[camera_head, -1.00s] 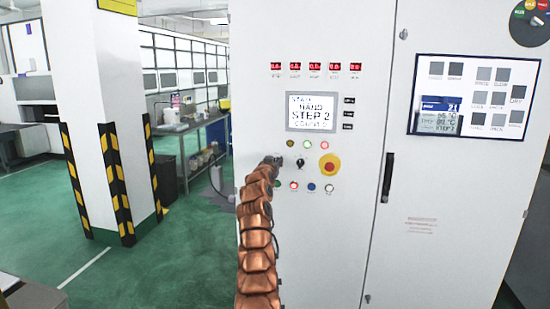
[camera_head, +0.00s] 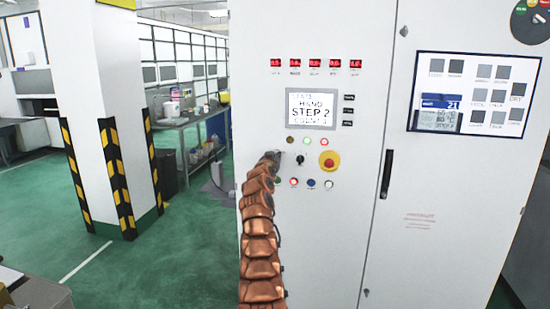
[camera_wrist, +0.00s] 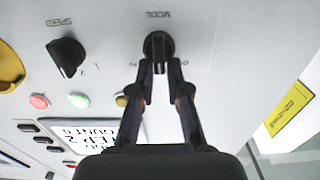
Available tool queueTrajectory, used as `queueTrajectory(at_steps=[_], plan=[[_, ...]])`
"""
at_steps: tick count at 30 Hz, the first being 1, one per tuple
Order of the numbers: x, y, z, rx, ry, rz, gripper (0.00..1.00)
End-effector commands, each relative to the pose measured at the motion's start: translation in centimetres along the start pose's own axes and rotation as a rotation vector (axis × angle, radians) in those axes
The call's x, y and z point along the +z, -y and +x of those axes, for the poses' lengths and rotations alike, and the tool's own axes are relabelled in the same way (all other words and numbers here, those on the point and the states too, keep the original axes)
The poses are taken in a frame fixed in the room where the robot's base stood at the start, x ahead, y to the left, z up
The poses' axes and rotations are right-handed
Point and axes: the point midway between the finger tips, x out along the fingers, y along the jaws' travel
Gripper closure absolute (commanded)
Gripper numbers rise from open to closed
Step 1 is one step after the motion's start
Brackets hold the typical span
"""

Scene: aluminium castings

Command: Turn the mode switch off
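The mode switch is a black rotary knob (camera_wrist: 158,46) on the pale cabinet front, with an upside-down MODE label beside it in the wrist view. Its grip bar stands roughly upright in that picture. My gripper (camera_wrist: 160,68) is at the knob, with one dark fingertip on each side of the grip bar. A gap shows between the fingers; whether they touch the knob is unclear. In the head view my copper-coloured arm hides the mode switch and most of my gripper (camera_head: 276,157).
Close by are the black speed knob (camera_wrist: 67,57), a yellow and red emergency button (camera_head: 328,161), and several lit buttons. Above them is a display (camera_head: 311,109) reading HAND, STEP 2. A black door handle (camera_head: 386,174) is to the right. Green floor is open at left, beside a striped pillar (camera_head: 112,150).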

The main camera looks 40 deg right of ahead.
Motion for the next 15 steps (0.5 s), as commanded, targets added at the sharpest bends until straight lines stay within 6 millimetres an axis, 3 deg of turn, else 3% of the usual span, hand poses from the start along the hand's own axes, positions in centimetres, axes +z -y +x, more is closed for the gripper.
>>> queueTrajectory(at_steps=[3, 15], plan=[[0.00, 0.00, 0.00, 0.000, 0.000, 0.000, 1.00], [0.01, 0.04, -0.01, 0.000, 0.000, -0.009, 1.00]])
